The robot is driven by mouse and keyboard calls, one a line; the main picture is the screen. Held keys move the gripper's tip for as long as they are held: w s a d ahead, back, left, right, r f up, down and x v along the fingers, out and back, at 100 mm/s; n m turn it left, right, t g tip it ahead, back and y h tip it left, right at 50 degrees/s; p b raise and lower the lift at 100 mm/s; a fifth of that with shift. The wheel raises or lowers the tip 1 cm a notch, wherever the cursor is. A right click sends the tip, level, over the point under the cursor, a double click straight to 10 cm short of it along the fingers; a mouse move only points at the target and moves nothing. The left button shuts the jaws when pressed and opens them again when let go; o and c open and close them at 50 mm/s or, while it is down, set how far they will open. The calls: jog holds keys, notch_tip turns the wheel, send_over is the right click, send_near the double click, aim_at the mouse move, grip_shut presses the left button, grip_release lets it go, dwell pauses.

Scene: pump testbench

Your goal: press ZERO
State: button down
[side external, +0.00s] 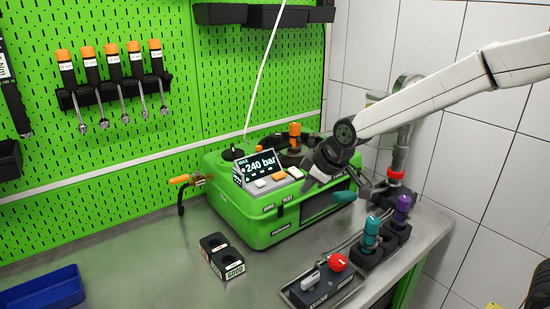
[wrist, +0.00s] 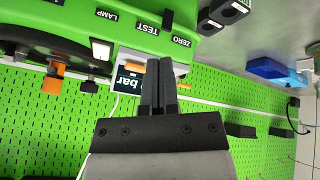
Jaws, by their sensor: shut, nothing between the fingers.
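The green pump tester (side external: 245,215) stands on the bench with a tilted display (side external: 258,165) reading 240 bar. In front of the display are a white button (side external: 261,183), an orange button (side external: 279,177) and another white button (side external: 295,172). The ZERO label (side external: 268,209) is below the left white button; it also shows in the wrist view (wrist: 181,41), right of TEST. My gripper (side external: 309,184) is shut and empty, close to the right end of the button row. In the wrist view its fingers (wrist: 158,62) cover part of the panel; the ZERO button is not clearly visible there.
A switch tray with a red knob (side external: 337,262) and holders with teal (side external: 371,231) and purple tools (side external: 403,208) stand at front right.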

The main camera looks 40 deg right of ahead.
aim_at(264, 183)
jog(key=w+a+r+n+t+y, duration=0.1)
jog(key=w+a+r+n+t, duration=0.1)
jog(key=w+a+r+n, duration=0.3)
jog(key=w+r, duration=0.4)
jog(key=w, duration=0.1)
jog(key=shift+r+t, duration=0.3)
jog(key=shift+r, duration=0.05)
jog(key=shift+f, duration=0.2)
jog(key=shift+f, duration=4.2)
jog(key=shift+f, duration=0.9)
jog(key=shift+r, duration=0.85)
jog(key=shift+r, duration=0.1)
